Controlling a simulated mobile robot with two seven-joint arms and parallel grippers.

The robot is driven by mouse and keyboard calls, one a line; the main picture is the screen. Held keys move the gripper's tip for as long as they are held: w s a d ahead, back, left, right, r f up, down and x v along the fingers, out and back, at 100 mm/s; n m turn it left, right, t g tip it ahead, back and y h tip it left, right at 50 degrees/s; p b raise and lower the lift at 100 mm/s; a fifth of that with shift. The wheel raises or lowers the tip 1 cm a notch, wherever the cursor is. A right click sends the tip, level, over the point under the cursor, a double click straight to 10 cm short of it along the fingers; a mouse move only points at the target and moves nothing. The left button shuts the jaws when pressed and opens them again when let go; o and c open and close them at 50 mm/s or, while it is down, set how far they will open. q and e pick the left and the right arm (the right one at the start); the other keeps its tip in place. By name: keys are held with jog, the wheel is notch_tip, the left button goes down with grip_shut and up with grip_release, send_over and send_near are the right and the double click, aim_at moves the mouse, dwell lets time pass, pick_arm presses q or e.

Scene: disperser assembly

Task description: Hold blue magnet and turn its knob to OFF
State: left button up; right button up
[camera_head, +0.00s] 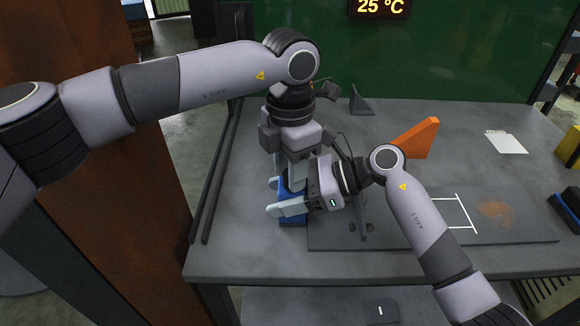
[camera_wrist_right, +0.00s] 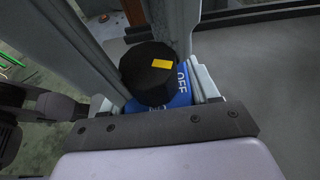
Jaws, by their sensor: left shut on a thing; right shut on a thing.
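The blue magnet (camera_head: 295,220) stands on the grey table's left part. In the right wrist view the blue magnet (camera_wrist_right: 181,99) carries a black knob (camera_wrist_right: 145,82) with a yellow mark (camera_wrist_right: 162,63) on top. "OFF" is printed beside the knob, at its right; another label is mostly hidden. My right gripper (camera_head: 280,196) comes in from the right and is shut on the magnet's body, a finger on each side. My left gripper (camera_head: 295,178) points down from above, its fingers shut on the knob. The mark lies on the knob's upper right side, near the OFF side.
An orange wedge (camera_head: 417,138) and a dark bracket (camera_head: 361,101) stand behind on the table (camera_head: 250,262). A dark plate (camera_head: 400,239) with white lines lies right of the magnet. A white sheet (camera_head: 506,142) lies at the far right.

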pick_arm(q)
jog(key=shift+r, duration=0.1)
jog(key=o, duration=1)
jog(key=shift+o, duration=0.2)
jog(key=shift+d, duration=0.1)
jog(key=shift+s+m, duration=0.1)
jog(key=shift+m, duration=0.2)
